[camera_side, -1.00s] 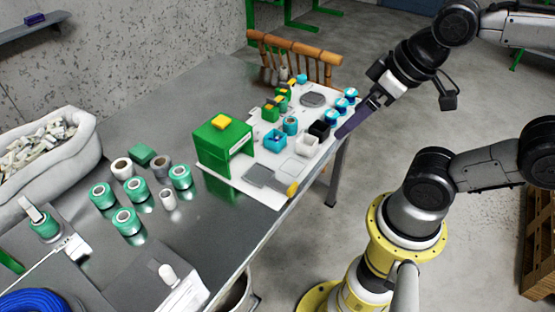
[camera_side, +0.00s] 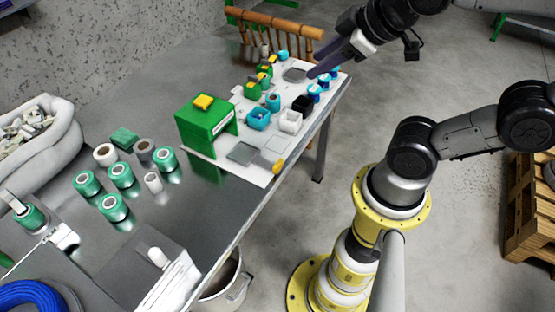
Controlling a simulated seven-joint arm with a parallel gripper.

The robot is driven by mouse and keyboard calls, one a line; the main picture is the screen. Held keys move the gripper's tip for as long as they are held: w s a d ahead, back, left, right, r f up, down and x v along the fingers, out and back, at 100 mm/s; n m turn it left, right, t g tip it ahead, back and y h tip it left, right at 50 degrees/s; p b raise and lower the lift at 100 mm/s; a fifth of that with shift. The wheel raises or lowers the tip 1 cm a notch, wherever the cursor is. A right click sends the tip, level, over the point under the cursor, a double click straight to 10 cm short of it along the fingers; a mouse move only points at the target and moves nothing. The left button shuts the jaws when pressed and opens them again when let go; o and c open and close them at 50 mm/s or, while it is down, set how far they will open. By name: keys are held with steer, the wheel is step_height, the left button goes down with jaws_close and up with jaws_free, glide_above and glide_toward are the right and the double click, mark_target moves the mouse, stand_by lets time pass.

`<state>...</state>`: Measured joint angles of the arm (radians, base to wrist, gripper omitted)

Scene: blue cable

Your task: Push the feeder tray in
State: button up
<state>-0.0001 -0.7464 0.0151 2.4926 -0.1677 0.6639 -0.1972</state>
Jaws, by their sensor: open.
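My gripper (camera_side: 318,68) is open and hangs at the right edge of the white board (camera_side: 215,163), near the row of blue-and-white round pieces (camera_side: 318,88). Its dark fingers point down and left, and whether they touch anything cannot be told. I cannot tell for certain which part is the feeder tray. A flat grey plate (camera_side: 243,153) with a yellow-ended piece (camera_side: 278,167) beside it lies at the board's near end. A green box (camera_side: 207,125) with a yellow top button stands just behind that plate.
Blue bins (camera_side: 258,119), a white bin (camera_side: 290,122) and a black bin (camera_side: 302,104) crowd the board. Several green spools (camera_side: 122,174) stand on the metal table (camera_side: 200,200). Open floor lies right of the table.

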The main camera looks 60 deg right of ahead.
steer(key=w+d+n, duration=0.1)
steer(key=w, duration=0.1)
steer(key=w+d+n+t+h, duration=0.1)
steer(key=w+n, duration=0.1)
steer(key=w+d+n, duration=0.1)
steer(key=w+n, duration=0.1)
steer(key=shift+w+d+r+t, duration=0.1)
steer(key=shift+w+d+t, duration=0.25)
steer(key=shift+t, duration=0.05)
steer(key=c, duration=0.5)
steer(key=w+n, duration=0.1)
steer(key=d+f+n, duration=0.1)
steer(key=w+n, duration=0.1)
steer(key=shift+w+d+f+h, duration=0.25)
steer(key=shift+w+f+h, duration=0.05)
steer(key=shift+w+f, duration=0.1)
jaws_close()
step_height(320, 180, down, 16)
steer(key=d+n+g+y, duration=0.2)
steer(key=n+y, duration=0.2)
steer(key=n, duration=0.4)
steer(key=s+a+f+g+y, duration=0.1)
steer(key=s+f+g+y, duration=0.15)
steer(key=s+f, duration=0.4)
steer(key=m+y, duration=0.1)
steer(key=m, duration=0.2)
glide_toward(279, 172)
steer(key=shift+x, duration=2.5)
